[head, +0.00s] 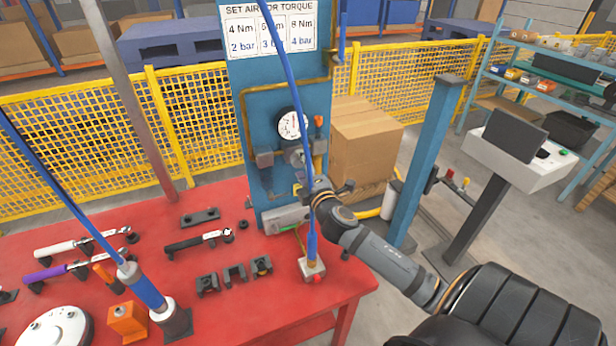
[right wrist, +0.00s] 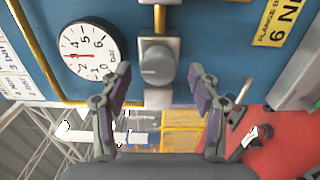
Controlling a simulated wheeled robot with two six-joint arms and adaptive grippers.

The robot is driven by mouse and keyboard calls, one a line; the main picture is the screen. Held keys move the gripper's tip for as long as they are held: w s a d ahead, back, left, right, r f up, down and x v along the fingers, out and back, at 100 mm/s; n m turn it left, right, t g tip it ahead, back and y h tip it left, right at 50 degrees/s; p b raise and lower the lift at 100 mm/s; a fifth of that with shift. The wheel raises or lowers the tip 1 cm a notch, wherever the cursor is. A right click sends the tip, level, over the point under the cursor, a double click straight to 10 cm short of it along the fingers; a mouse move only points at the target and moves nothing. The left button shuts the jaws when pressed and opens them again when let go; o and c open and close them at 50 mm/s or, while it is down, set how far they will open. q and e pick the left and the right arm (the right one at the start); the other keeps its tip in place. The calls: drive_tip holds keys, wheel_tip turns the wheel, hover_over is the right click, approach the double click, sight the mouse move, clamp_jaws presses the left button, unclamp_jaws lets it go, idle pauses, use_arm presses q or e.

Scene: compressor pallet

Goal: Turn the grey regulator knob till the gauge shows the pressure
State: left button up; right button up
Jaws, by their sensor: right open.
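The grey regulator knob (right wrist: 157,65) is on the blue panel, with the round white gauge (right wrist: 90,50) beside it. In the head view, the knob (head: 296,157) is just below the gauge (head: 292,124). In the right wrist view, a red line on the gauge dial points near the 3. My right gripper (right wrist: 160,78) is open and empty, its two fingers spread on either side of the knob, apparently not touching it. In the head view my right gripper (head: 318,186) is in front of the panel, just below the knob. My left gripper is not in view.
A sign (head: 268,28) pairs 4 Nm with 2 bar and 8 Nm with 4 bar; a hose covers part of its middle. A yellow label (right wrist: 277,22) reads 6 N, cut off. The red table (head: 240,318) holds tools. A blue hose (head: 290,85) hangs before the panel.

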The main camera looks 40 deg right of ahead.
drive_tip(key=v, duration=1)
drive_tip(key=shift+s, duration=0.25)
